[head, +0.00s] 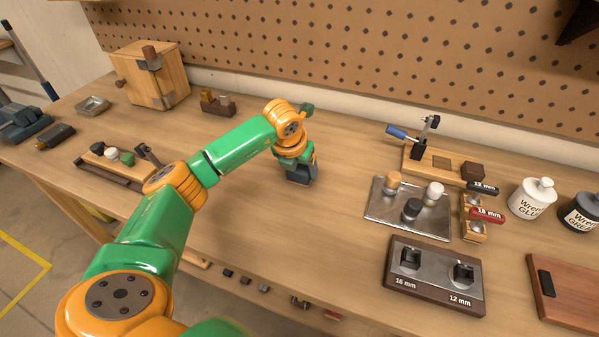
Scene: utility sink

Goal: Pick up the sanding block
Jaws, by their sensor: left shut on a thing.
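My left gripper (300,178) points down close to the tabletop in the middle of the bench. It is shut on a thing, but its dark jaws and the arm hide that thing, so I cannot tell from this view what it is. I cannot clearly make out a sanding block anywhere. A small dark block with a brown part (55,137) lies at the far left of the bench, and I cannot tell what it is. My right gripper is not in view.
A wooden box (151,76) and a small block holder (218,104) stand at the back left. To the right are a metal tray (378,208) with knobs, a clamp fixture (418,163), a labelled dark-framed plate (434,281) and a white glue pot (532,200). The bench between is clear.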

